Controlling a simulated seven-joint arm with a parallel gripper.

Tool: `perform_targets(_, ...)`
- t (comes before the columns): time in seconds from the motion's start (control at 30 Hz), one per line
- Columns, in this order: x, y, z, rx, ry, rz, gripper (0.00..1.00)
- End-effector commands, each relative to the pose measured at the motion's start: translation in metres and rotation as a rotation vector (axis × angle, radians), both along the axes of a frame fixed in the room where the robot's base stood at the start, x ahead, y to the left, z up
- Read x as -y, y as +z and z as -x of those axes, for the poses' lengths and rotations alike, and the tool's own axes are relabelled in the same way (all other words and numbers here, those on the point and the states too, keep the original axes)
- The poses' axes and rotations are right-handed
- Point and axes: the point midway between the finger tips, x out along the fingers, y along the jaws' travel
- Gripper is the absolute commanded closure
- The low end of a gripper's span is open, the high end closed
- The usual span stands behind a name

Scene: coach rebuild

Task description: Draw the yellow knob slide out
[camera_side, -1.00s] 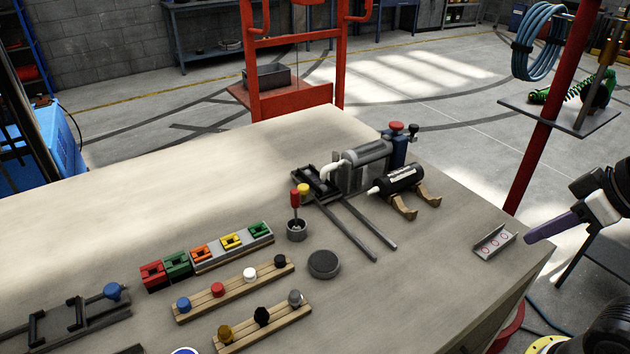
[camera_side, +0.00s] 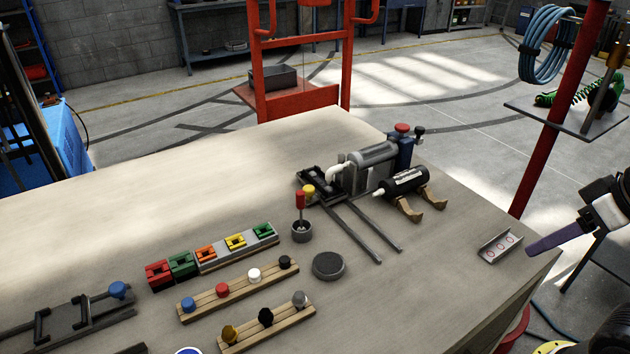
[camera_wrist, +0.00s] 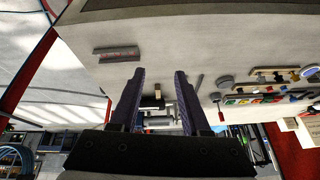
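The yellow knob (camera_side: 308,191) sits at the near end of a dark slide frame (camera_side: 322,180) at the back of the bench. Two dark rails (camera_side: 365,232) run from this frame toward the front right. A red-handled tool in a small cup stands close in front of the knob and partly hides it. I cannot make out the yellow knob there.
A grey pump-like cylinder (camera_side: 372,160) and a black bottle (camera_side: 404,181) on wooden cradles stand right of the slide. A small marked tray (camera_side: 500,246) lies near my gripper. A blue-knobbed slide (camera_side: 118,290) and knob racks (camera_side: 238,290) fill the left front.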

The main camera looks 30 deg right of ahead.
Motion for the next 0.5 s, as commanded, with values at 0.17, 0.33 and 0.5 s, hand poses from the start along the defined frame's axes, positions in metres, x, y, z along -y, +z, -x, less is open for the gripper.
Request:
perform_targets(0.17, -0.009, 0.047, -0.011, 0.015, -0.234, -0.16, 0.36)
perform_targets(0.33, -0.019, 0.101, -0.04, -0.015, -0.441, -0.313, 0.36)
perform_targets(0.5, -0.033, 0.154, -0.087, -0.083, -0.651, -0.463, 0.36)
